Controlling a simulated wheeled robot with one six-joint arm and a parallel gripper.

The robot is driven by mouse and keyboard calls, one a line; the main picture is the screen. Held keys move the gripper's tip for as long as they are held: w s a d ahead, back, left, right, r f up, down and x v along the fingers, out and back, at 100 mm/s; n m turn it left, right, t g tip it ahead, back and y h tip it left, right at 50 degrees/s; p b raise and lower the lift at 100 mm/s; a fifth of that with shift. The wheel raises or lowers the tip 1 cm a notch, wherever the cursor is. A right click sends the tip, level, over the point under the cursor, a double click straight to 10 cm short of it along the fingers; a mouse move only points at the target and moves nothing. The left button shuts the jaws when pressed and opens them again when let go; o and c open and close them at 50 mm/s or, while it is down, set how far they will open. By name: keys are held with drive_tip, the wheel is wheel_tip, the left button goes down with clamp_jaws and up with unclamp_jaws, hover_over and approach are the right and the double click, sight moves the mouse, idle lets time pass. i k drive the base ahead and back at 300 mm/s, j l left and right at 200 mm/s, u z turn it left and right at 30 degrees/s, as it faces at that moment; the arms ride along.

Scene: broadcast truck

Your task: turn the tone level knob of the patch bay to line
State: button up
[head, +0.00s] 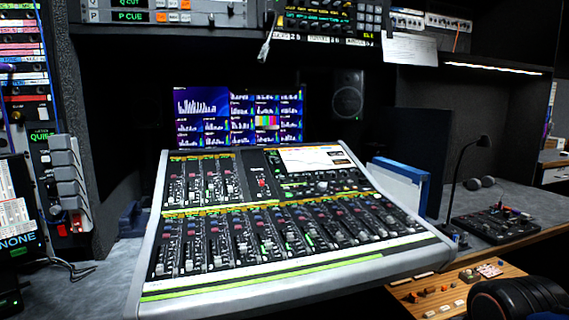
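I cannot tell for sure which unit is the patch bay, and no knob marked tone level can be read. A wooden panel (460,292) with small white and orange parts lies at the lower right, partly cut off by the frame's bottom edge. A black panel (495,224) with small knobs and a few coloured parts lies on the right-hand desk. A grey unit (65,185) with a red knob low on it stands at the left.
A large mixing console (290,225) fills the middle, with lit screens (240,117) behind it. A thin desk lamp (465,170) stands at the right. Grey desk (95,275) is partly bare at left.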

sight(49, 184)
drive_tip(key=u, duration=1.65)
drive_tip(key=i+j, duration=0.15)
